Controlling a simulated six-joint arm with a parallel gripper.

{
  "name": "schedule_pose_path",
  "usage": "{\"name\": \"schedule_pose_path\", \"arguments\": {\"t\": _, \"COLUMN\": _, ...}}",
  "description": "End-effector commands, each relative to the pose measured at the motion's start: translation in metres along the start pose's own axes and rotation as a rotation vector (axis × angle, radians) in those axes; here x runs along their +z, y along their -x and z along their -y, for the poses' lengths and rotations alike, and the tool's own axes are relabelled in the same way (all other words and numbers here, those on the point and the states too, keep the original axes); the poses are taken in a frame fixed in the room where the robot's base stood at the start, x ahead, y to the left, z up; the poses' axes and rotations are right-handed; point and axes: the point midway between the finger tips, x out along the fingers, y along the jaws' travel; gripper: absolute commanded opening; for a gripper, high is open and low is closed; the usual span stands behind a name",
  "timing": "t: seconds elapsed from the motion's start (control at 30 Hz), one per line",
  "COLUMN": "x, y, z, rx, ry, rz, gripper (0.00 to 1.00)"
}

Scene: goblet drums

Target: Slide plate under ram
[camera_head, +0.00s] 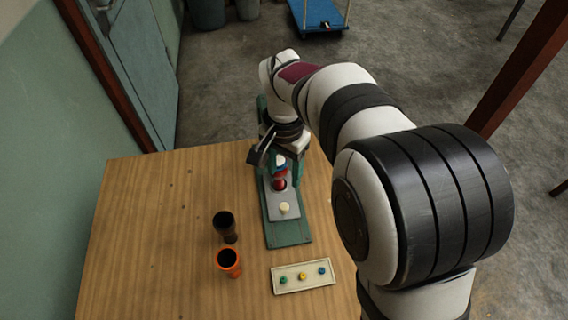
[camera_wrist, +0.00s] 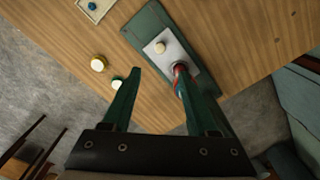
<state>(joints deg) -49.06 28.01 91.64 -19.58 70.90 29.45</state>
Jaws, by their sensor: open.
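A grey plate (camera_head: 282,208) with a cream knob (camera_head: 284,208) lies flat on a green base (camera_head: 288,235). The plate (camera_wrist: 178,50) and its knob (camera_wrist: 160,47) also show in the wrist view. A red part (camera_head: 280,184), seemingly the ram or what hangs from it, stands over the plate's far portion. In the wrist view the red part (camera_wrist: 180,69) is beside my right-hand finger, which hides some of it. My gripper (camera_wrist: 157,75) is open, with nothing clearly between its fingers. I cannot tell whether the finger touches the red part.
A dark brown goblet drum (camera_head: 224,225) and an orange one (camera_head: 228,261) stand left of the base. A cream tray (camera_head: 303,287) with three coloured knobs lies in front. Two small round pieces, yellow-sided (camera_wrist: 99,63) and green-sided (camera_wrist: 118,83), are near my left-hand finger. The table's left is clear.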

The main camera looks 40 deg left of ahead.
Motion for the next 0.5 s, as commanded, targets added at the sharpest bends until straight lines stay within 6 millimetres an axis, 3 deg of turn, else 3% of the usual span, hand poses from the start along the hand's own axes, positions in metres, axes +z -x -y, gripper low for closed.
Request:
{"name": "schedule_pose_path", "arguments": {"t": 0.17, "x": 0.000, "y": 0.018, "z": 0.000, "rx": 0.000, "ry": 0.000, "rz": 0.001, "gripper": 0.59}}
{"name": "schedule_pose_path", "arguments": {"t": 0.43, "x": 0.000, "y": 0.019, "z": 0.000, "rx": 0.000, "ry": 0.003, "rz": 0.001, "gripper": 0.59}}
{"name": "schedule_pose_path", "arguments": {"t": 0.5, "x": -0.001, "y": 0.019, "z": -0.001, "rx": -0.004, "ry": 0.083, "rz": 0.004, "gripper": 0.59}}
